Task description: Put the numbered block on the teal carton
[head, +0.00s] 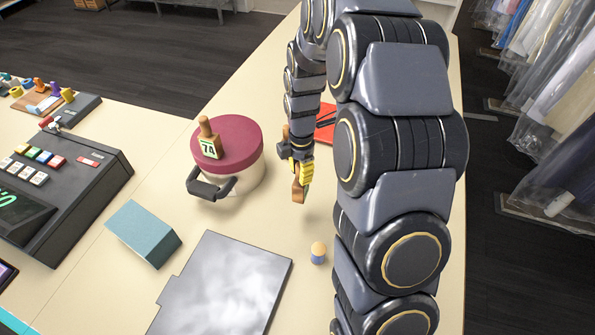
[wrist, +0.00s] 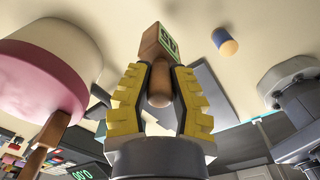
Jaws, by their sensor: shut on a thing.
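A wooden numbered block (head: 298,193) with a round handle is held in my gripper (head: 302,172) above the cream counter. In the wrist view the yellow fingers close around its handle, and the block (wrist: 165,42) shows a green-edged number label that I cannot read clearly. The teal carton (head: 143,233) lies on the counter to the left of my gripper and apart from it. Its top looks empty. Another wooden block (head: 209,145), marked 74, stands on the maroon lid of a round box.
A grey sheet (head: 225,285) lies in front. A small blue-and-tan peg (head: 318,252) stands nearby. A cash register (head: 65,185) is at left, a red item (head: 325,122) behind my gripper.

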